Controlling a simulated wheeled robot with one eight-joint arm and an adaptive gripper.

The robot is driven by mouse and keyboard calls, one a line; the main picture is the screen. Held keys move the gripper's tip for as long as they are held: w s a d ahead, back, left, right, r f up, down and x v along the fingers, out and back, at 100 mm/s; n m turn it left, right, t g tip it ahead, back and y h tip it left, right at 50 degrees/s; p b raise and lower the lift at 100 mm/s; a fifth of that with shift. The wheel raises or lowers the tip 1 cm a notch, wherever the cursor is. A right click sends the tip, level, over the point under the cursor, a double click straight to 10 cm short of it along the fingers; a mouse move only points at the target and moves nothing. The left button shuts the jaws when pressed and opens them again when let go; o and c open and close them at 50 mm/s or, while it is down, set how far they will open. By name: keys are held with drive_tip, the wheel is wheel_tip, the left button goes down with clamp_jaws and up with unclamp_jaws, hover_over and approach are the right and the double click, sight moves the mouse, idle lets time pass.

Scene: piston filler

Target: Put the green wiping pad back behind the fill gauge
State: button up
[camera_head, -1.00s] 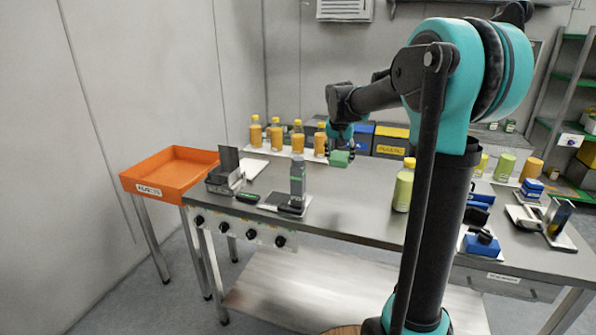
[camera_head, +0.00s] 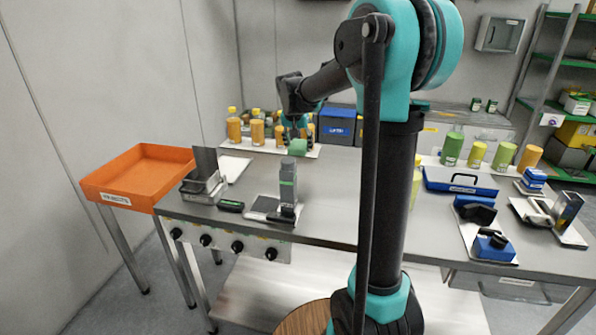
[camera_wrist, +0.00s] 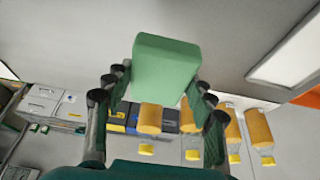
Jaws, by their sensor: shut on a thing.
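The green wiping pad (camera_head: 298,147) is a small green block held up over the back part of the table. My gripper (camera_head: 297,138) is shut on it; in the wrist view the pad (camera_wrist: 165,68) sits between the dark fingers (camera_wrist: 160,88). A grey upright block with a green mark (camera_head: 288,185) stands on a dark base near the front edge, nearer the camera than the pad. A dark upright plate on a metal base (camera_head: 204,172) stands to its left. I cannot tell which of these is the fill gauge.
Several orange bottles with yellow caps (camera_head: 257,131) stand at the back left near the pad. An orange tray (camera_head: 105,187) adjoins the table's left end. The tabletop (camera_head: 335,195) right of the grey block is clear.

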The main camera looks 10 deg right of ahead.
sight(296, 152)
wheel_tip(296, 152, down, 11)
drive_tip(key=shift+r, duration=0.15)
idle(0.4)
drive_tip(key=o, duration=1.3)
drive_tip(key=v, duration=1.2)
